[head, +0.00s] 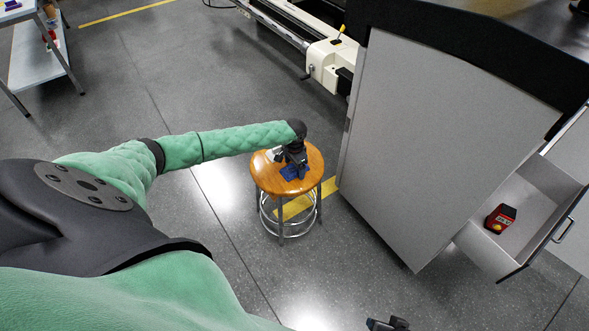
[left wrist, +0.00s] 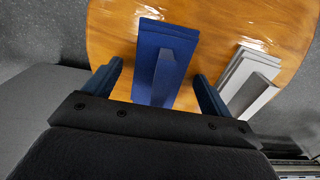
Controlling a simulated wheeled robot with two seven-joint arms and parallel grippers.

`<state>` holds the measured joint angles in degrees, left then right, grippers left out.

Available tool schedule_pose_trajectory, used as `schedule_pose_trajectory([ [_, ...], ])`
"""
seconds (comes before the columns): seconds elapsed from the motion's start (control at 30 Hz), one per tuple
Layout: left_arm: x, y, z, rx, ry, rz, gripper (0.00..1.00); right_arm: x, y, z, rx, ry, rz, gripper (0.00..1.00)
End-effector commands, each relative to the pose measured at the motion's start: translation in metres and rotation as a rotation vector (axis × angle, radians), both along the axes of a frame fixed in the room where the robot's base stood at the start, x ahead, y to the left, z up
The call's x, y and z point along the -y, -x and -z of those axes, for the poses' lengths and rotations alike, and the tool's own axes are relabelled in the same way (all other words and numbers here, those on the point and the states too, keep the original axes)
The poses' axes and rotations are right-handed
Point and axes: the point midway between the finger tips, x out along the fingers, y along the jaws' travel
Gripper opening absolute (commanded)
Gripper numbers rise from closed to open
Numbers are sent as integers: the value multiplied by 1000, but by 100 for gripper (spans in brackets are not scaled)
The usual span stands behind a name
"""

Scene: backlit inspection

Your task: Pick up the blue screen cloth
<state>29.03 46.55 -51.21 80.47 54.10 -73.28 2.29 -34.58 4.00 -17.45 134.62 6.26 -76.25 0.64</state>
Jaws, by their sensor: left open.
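The blue screen cloth (left wrist: 153,48) lies on the wooden top of a round stool (left wrist: 109,30). In the left wrist view it is a flat folded blue piece with a raised ridge, between the two fingers of my left gripper (left wrist: 158,88). That gripper is open, with one finger on each side of the cloth and a visible gap to each. In the head view my left gripper (head: 293,163) is over the stool, and the blue cloth (head: 290,176) shows partly below it. Part of a dark gripper (head: 388,324), probably my right one, shows at the bottom edge.
A similar white folded piece (left wrist: 246,78) lies on the stool just right of the right finger. A grey cabinet (head: 430,130) stands close to the stool's right. Its open drawer (head: 475,250) holds a red and black device (head: 500,219). Floor left of the stool is clear.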

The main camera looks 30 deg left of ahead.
Motion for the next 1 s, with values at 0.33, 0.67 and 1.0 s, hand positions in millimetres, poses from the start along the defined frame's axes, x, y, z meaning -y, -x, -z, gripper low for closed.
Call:
schedule_pose_trajectory([
  [0.33,0,0,0,0,0,0,48,0,1,0,-1,0,0,36],
  [0.67,0,0,-1,0,0,0,36,1,0,1,-1,1,1,36],
  [1.0,-1,-1,-44,2,0,1,36,-3,-5,7,22,-12,4,36],
])
